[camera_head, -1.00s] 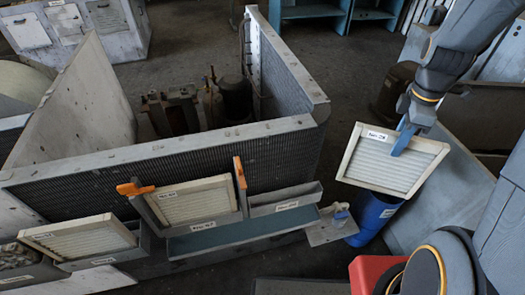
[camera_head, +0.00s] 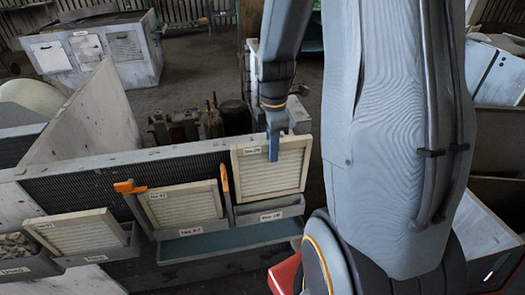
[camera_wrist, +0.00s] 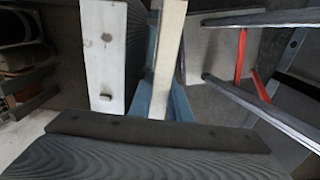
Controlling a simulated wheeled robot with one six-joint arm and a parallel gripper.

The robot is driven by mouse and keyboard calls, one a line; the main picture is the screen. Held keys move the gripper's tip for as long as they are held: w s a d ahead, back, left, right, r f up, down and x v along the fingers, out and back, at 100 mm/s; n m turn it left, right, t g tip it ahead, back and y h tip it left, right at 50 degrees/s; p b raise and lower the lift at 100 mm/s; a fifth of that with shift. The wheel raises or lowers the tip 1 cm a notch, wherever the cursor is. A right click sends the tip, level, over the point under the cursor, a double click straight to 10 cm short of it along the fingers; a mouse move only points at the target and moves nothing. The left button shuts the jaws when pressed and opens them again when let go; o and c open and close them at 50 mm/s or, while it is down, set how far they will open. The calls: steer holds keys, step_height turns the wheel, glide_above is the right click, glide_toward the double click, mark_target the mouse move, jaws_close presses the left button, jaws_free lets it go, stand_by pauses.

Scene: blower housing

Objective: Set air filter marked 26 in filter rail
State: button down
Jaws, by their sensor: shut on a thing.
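A cream-framed air filter (camera_head: 291,187) with pale pleats hangs upright in my gripper (camera_head: 273,146), which is shut on its top edge. Its tag seems to read 26, but the print is small. The filter's bottom edge is at the right-hand filter rail (camera_head: 282,212), a grey trough with a tag on its front. I cannot tell whether the filter is inside the trough or just above it. In the wrist view the filter (camera_wrist: 168,50) shows edge-on as a cream strip between the blue fingers (camera_wrist: 160,98).
Left of it, another filter (camera_head: 184,205) stands in a rail between orange-tipped posts (camera_head: 130,187). A further filter (camera_head: 82,232) leans in a grey tray at far left. The housing's metal wall (camera_head: 150,153) runs behind the rails. A blue-grey ledge (camera_head: 225,242) lies below.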

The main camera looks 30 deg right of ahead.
mark_target(271, 178)
steer(key=shift+f+b, duration=1.9)
steer(key=shift+f, duration=0.05)
steer(key=shift+p, duration=0.7)
steer(key=shift+f, duration=0.25)
steer(key=shift+f+b, duration=0.55)
steer(key=shift+f, duration=0.95)
steer(key=shift+f+b, duration=0.6)
steer(key=shift+f, duration=0.85)
steer(key=shift+f+b, duration=0.4)
steer(key=shift+f, duration=0.45)
stand_by(0.5)
